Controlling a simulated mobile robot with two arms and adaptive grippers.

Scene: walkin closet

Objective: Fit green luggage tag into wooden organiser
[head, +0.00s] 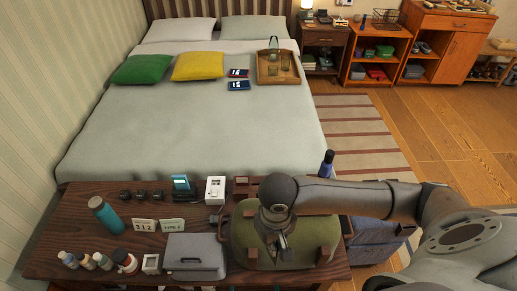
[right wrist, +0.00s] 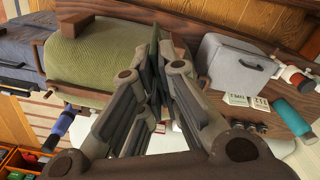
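My right gripper (head: 281,246) hangs over the green case on the dark wooden bench. In the right wrist view my right gripper (right wrist: 157,75) has its fingers closed together on a thin dark green piece (right wrist: 154,42), seen edge-on, which looks like the green luggage tag. In the head view the tag cannot be made out. A small reddish-brown wooden piece (head: 243,184), possibly the wooden organiser, sits at the bench's back edge, partly hidden by my arm; I cannot tell its slots. My left gripper is not in view.
The green case (head: 240,235) and a grey box (head: 195,256) fill much of the bench (head: 55,245). A teal bottle (head: 106,214), cards (head: 144,225), small jars and a white device (head: 215,188) stand around. A blue suitcase (head: 375,240) is at right.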

